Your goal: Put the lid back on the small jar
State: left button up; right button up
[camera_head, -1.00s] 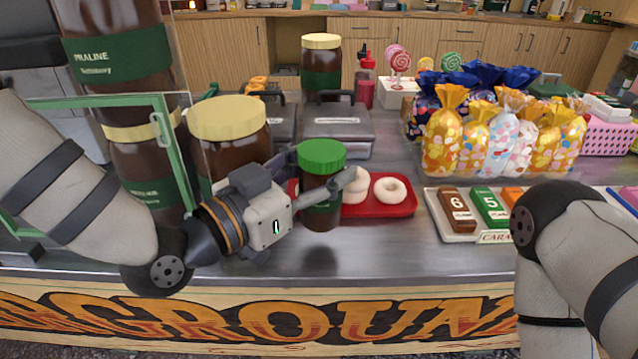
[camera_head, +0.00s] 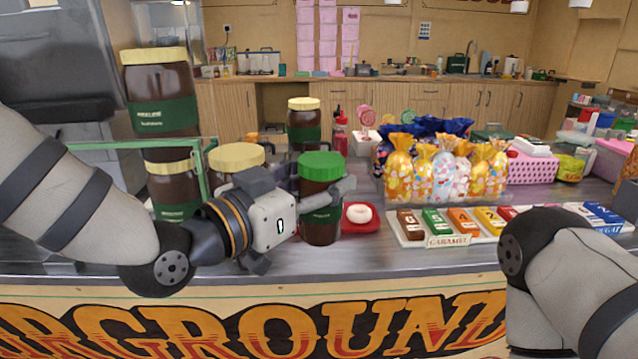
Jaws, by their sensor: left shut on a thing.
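A dark brown jar (camera_head: 320,228) with a green label wears a green lid (camera_head: 321,166) on its top. It is upright near the counter's front edge; I cannot tell whether its base touches the counter. My left gripper (camera_head: 318,208) is shut on this jar from the left, with one finger showing along its right side. Part of the jar's body is hidden by the gripper. Other brown jars have yellow lids: a wide one (camera_head: 237,157) behind my gripper, and one (camera_head: 304,122) further back. My right arm shows at the lower right, but its gripper is out of view.
A red tray (camera_head: 373,231) with a white ring doughnut (camera_head: 358,213) is right of the held jar. A caramel box tray (camera_head: 409,242) and wrapped sweet bags (camera_head: 422,178) lie further right. A tall jar (camera_head: 160,95) and a green-framed glass panel (camera_head: 110,146) stand left.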

pick_arm(q)
jog(key=shift+w, duration=0.1)
jog(key=o, duration=0.6)
grip_shut()
jog(key=s+a+f+n+t+y, duration=0.1)
jog(key=a+f+n+t+y, duration=0.1)
jog(key=a+y, duration=0.4)
jog(key=s+a+f+n+t+y, duration=0.1)
jog(key=a+f+n+t+y, duration=0.2)
jog(key=a, duration=1.1)
notch_tip(320, 180, down, 2)
jog(key=n+y, duration=0.3)
jog(key=shift+s+n+y, duration=0.3)
jog(key=shift+n, duration=0.1)
jog(key=shift+f, duration=0.15)
jog(key=s+d+f+m+g+h, duration=0.2)
jog(key=s+d+f+m+h, duration=0.1)
jog(key=d+f+m+h, duration=0.1)
jog(key=s+d+f+m+g+h, duration=0.2)
jog(key=s+d+f+m+h, duration=0.2)
jog(key=d+f+h, duration=0.3)
jog(key=shift+d+f+h, duration=0.3)
jog(key=shift+d+f, duration=0.3)
jog(key=shift+d, duration=0.2)
